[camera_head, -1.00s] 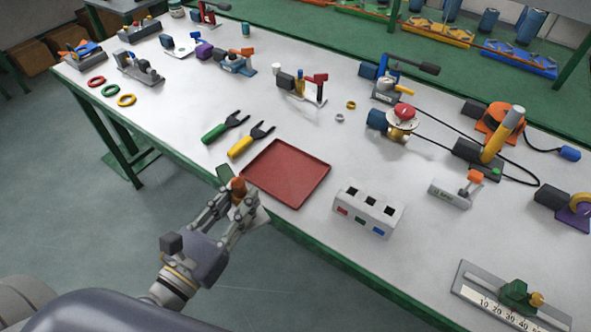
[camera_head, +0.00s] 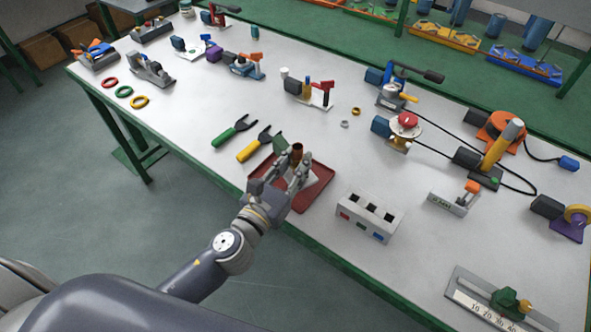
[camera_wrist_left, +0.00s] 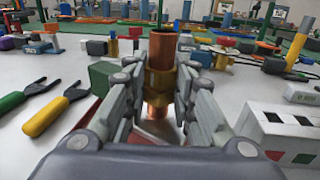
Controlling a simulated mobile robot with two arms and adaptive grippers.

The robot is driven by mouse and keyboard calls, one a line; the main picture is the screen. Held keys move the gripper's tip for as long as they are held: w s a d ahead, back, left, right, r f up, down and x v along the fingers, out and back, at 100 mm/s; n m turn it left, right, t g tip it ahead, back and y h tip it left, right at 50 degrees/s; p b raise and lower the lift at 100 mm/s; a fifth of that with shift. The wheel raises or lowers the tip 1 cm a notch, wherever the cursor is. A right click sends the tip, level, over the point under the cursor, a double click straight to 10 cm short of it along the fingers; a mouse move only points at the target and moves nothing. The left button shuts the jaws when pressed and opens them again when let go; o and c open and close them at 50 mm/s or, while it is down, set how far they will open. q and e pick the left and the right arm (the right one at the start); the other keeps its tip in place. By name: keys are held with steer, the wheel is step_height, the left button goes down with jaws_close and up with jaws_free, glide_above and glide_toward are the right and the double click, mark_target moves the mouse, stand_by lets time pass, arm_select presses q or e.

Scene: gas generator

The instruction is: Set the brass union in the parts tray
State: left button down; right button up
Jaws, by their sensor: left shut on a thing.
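My left gripper (camera_head: 289,172) is over the red parts tray (camera_head: 318,176) in the head view. It is shut on the brass union (camera_wrist_left: 160,79), a copper-coloured tube with a brass nut around its middle. The union stands roughly upright between the fingers in the left wrist view, and its top shows in the head view (camera_head: 297,149). The fingers and wrist hide much of the tray. I cannot tell whether the union's lower end touches the tray floor. My right gripper is not in view.
A green-handled tool (camera_head: 231,133) and a yellow-handled tool (camera_head: 251,149) lie left of the tray. A white block with square holes (camera_head: 368,215) stands to its right. Two small rings lie behind it, one of them brass-coloured (camera_head: 356,111). The table's front edge (camera_head: 335,262) runs close by.

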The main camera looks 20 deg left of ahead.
arm_select(q)
step_height(320, 180, down, 3)
steer(key=shift+f+b, duration=0.1)
steer(key=shift+b, duration=0.85)
steer(key=shift+f, duration=0.2)
steer(key=shift+r, duration=0.15)
steer(key=shift+f, duration=0.2)
steer(key=c, duration=1.3)
jaws_free()
steer(key=shift+c, duration=0.2)
steer(key=shift+r, duration=0.1)
